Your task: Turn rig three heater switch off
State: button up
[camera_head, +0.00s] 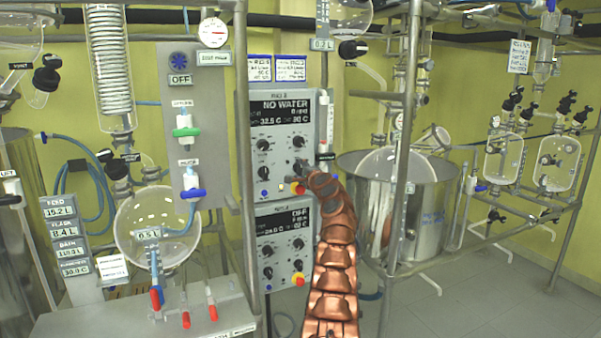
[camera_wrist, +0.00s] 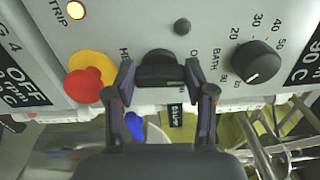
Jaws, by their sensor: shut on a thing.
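The upper control box (camera_head: 281,135), with a "NO WATER" display, has its lower right corner partly hidden by my gripper (camera_head: 302,170) and arm. In the wrist view my gripper (camera_wrist: 162,95) is shut around a black switch knob (camera_wrist: 160,66) on the grey panel, one finger on each side. A partly covered label starting "HE" is beside the knob. The knob's setting cannot be told. A red button on a yellow base (camera_wrist: 89,84) sits close to the left finger. A black bath dial (camera_wrist: 256,63) is to the right.
The lower control box (camera_head: 283,238) hangs just below, with its own knobs and red button (camera_head: 298,280). An amber lamp (camera_wrist: 76,10) is lit. A vertical metal post (camera_head: 403,150) and steel vessel (camera_head: 430,195) stand right of my arm.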

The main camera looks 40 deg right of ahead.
jog(key=shift+n, duration=0.5)
jog(key=o, duration=1.2)
jog(key=shift+c, duration=0.2)
jog(key=shift+s, duration=0.2)
